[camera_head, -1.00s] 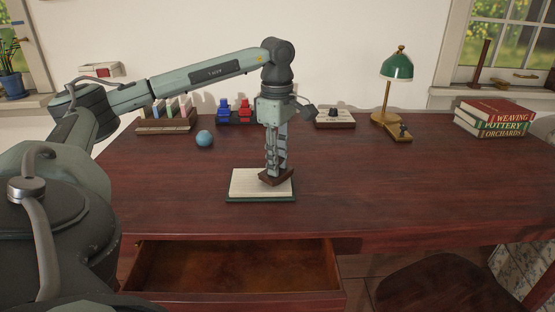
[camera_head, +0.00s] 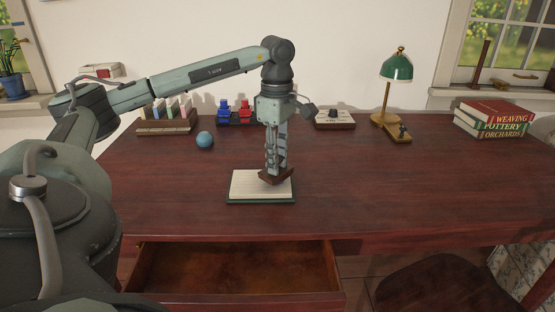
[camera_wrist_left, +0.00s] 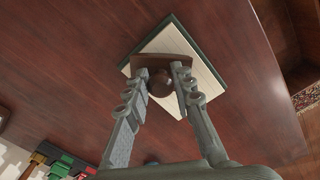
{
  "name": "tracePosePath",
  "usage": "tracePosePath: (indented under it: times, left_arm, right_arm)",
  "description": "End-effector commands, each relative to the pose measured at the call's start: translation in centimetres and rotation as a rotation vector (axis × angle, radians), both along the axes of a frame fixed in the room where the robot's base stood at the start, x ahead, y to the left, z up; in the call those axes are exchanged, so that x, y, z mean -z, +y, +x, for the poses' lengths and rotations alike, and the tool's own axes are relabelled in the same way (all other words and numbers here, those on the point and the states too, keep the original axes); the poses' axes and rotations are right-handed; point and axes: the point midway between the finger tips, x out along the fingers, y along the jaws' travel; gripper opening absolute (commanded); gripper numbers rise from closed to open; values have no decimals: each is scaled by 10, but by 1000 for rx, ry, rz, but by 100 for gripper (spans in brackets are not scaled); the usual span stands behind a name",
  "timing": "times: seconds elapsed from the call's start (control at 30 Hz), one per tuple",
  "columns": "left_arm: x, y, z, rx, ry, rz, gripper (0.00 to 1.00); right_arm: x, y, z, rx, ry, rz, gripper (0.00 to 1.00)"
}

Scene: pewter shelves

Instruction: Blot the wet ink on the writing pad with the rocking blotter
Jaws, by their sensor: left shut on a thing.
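The writing pad (camera_head: 248,189), cream lined paper on a dark green backing, lies near the front edge of the desk. My left gripper (camera_head: 276,168) points down over the pad's right part and is shut on the rocking blotter (camera_head: 277,178), a dark reddish-brown block. In the left wrist view, the fingers (camera_wrist_left: 163,76) close around the blotter's round dark knob (camera_wrist_left: 160,84), with the pad (camera_wrist_left: 197,72) behind it. The blotter looks tilted and is at or just above the paper; contact is unclear. I see no ink; the blotter hides part of the page. My right gripper is out of view.
An open, empty drawer (camera_head: 235,268) sits below the desk's front edge. A blue ball (camera_head: 204,139), a card rack (camera_head: 167,125), red and blue items (camera_head: 236,111), a green lamp (camera_head: 396,68) and stacked books (camera_head: 494,118) stand farther back. The desk right of the pad is clear.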

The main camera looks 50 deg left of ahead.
Motion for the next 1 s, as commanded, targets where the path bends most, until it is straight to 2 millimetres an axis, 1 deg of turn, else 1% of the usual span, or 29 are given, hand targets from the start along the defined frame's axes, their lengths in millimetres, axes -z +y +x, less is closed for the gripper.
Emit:
tracePosePath:
  times: [0.03,0.1,0.4,0.47,0.7,1.0]
  left_arm:
    - [-9,0,0,0,0,0,1]
    - [-14,0,0,0,0,0,1]
    - [-38,0,0,0,-2,0,1]
    - [-40,0,1,0,-2,0,1]
    - [-56,0,1,0,-3,-1,1]
    - [-59,0,0,0,-1,-1,1]
  right_arm:
    - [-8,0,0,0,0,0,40]
    - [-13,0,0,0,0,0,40]
    - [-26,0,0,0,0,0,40]
    - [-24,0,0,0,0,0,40]
    - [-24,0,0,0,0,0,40]
    - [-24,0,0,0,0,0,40]
